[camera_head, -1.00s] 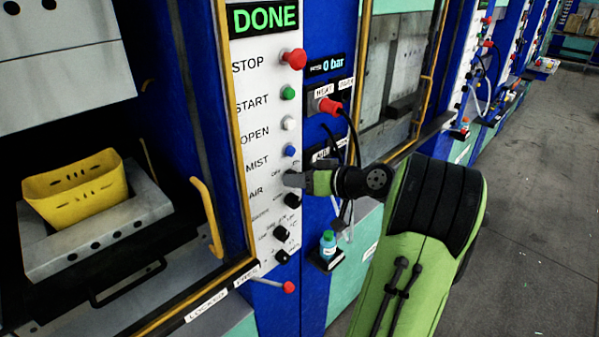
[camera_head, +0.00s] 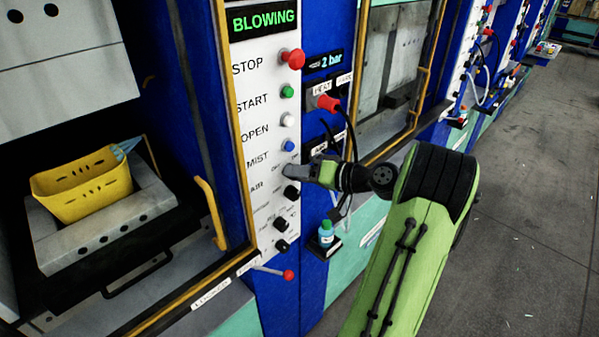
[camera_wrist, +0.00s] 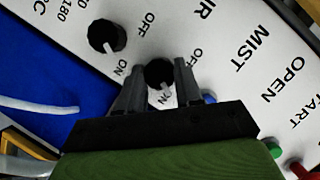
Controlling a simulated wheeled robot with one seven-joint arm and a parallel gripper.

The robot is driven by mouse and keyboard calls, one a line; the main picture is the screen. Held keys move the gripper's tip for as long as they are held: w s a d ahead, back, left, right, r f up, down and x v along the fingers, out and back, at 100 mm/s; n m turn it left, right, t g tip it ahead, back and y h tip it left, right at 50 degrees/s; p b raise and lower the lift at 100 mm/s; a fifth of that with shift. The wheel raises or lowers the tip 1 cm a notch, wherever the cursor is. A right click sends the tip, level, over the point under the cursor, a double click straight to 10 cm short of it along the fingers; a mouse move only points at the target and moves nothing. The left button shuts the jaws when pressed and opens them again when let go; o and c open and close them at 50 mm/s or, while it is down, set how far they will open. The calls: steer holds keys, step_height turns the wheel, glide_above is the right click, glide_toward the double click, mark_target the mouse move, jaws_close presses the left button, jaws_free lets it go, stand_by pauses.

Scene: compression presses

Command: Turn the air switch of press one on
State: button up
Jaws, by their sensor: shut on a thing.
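The air switch (camera_wrist: 160,73) is a round black knob on the white control panel (camera_head: 250,130), beside the AIR label. In the wrist view its white mark points toward ON. My gripper (camera_wrist: 157,78) is shut on this knob, one grey finger on each side. In the head view my gripper (camera_head: 296,172) reaches the panel from the right and hides the knob. The press display (camera_head: 263,19) reads BLOWING in green, and the pressure readout (camera_head: 324,63) shows 2 bar.
Another black knob (camera_wrist: 107,36) sits close beside the held one. Above are the blue mist button (camera_head: 289,145) and red stop button (camera_head: 293,58). A red-tipped lever (camera_head: 288,275) sticks out below. A yellow part (camera_head: 82,185) rests in the open press, with bluish spray at its corner.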

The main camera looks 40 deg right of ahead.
steer(key=o, duration=1)
steer(key=shift+o, duration=0.2)
steer(key=p+v, duration=0.1)
steer(key=v, duration=1.4)
steer(key=shift+s+d, duration=0.15)
steer(key=shift+s, duration=0.25)
